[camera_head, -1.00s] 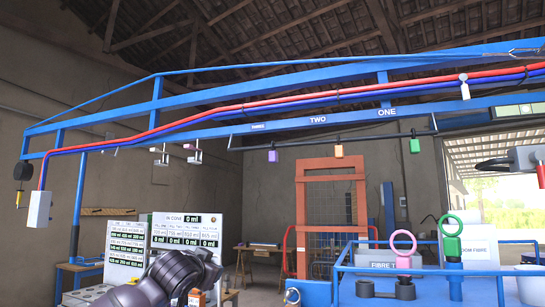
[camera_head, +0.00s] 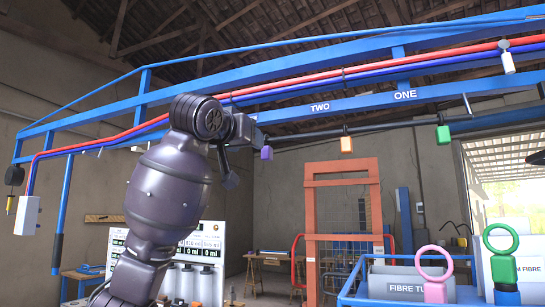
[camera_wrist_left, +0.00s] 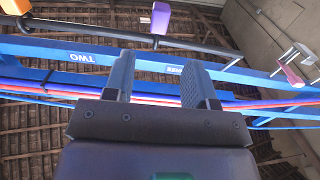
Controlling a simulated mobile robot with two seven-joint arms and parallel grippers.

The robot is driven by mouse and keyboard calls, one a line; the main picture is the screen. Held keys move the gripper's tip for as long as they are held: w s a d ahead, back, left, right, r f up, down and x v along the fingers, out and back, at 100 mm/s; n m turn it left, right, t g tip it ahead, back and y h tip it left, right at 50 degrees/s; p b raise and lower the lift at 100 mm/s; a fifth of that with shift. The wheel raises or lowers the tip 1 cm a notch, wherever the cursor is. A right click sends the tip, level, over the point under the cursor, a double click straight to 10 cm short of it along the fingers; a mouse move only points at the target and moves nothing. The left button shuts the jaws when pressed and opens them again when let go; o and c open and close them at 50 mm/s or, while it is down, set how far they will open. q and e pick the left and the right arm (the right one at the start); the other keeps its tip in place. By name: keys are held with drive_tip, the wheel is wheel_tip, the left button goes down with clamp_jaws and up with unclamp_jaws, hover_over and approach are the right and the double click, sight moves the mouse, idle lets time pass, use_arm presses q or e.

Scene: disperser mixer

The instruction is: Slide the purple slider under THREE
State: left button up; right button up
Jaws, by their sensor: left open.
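The purple slider (camera_head: 267,153) hangs from the dark bar (camera_head: 375,127) under the blue beam, left of the orange slider (camera_head: 346,144) and the green slider (camera_head: 443,134). My left gripper (camera_head: 252,134) is raised just left of the purple slider. In the left wrist view, its two fingers (camera_wrist_left: 158,80) are open with nothing between them, and the purple slider (camera_wrist_left: 160,17) shows beyond the tips, apart from them. The THREE label (camera_wrist_left: 175,69) shows upside down on the beam behind the fingers; in the head view my arm covers its place. My right gripper is not clearly in view.
The TWO label (camera_head: 320,107) and ONE label (camera_head: 405,95) are on the beam. Red and blue pipes (camera_head: 300,87) run along it. Pink (camera_head: 434,262) and green (camera_head: 502,243) ring handles stand at lower right.

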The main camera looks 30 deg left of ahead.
sight(264, 151)
use_arm(q)
drive_tip(key=w+p, duration=0.1)
drive_tip(key=w, duration=0.2)
drive_tip(key=w+p, duration=0.1)
drive_tip(key=w, duration=0.2)
drive_tip(key=w+p, duration=0.1)
drive_tip(key=w, duration=0.2)
drive_tip(key=shift+a, duration=0.25)
drive_tip(key=shift+w+p, duration=0.3)
drive_tip(key=shift+w, duration=0.45)
use_arm(e)
drive_tip(key=shift+s+d+r+g, duration=0.1)
drive_tip(key=shift+s+d+g, duration=0.1)
drive_tip(key=shift+s, duration=0.6)
drive_tip(key=shift+s+d+r+g, duration=0.1)
drive_tip(key=shift+s+g, duration=0.1)
drive_tip(key=shift+s, duration=0.55)
use_arm(q)
clamp_jaws()
use_arm(e)
drive_tip(key=shift+r, duration=0.15)
